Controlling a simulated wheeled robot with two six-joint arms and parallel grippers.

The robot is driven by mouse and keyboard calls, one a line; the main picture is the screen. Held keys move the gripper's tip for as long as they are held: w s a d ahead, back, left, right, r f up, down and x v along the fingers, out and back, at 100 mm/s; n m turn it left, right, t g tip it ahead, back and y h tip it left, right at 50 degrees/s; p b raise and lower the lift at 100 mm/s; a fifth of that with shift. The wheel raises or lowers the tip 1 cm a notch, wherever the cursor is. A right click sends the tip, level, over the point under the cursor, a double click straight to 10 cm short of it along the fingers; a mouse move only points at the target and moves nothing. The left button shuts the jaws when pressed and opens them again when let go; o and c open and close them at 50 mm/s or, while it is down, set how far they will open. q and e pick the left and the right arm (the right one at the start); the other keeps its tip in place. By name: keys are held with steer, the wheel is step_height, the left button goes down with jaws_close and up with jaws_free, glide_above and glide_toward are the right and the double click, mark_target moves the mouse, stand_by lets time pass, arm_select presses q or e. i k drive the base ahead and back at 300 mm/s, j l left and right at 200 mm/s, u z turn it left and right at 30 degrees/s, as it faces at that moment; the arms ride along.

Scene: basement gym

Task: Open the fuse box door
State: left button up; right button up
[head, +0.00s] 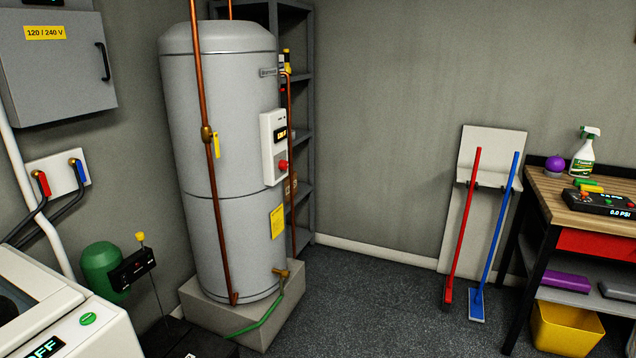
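The fuse box (55,65) is a grey metal cabinet on the left wall, in the upper left of the head view. Its top and left side are cut off by the picture edge. A yellow label (45,33) on its front reads 120 / 240 V. A dark vertical handle (103,62) sits near the right edge of its door. The door looks shut. Neither of my grippers is in view.
A tall grey water heater (235,150) with copper pipes stands right of the fuse box. A white washing machine (85,335) is below it at the lower left. A workbench (560,200) is at the right. Dark floor (370,300) lies clear in the middle.

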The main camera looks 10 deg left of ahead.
mark_target(56, 65)
steer(key=i+u, duration=0.2)
steer(key=i, duration=0.65)
steer(key=i+l+u, duration=0.2)
steer(key=i, duration=0.65)
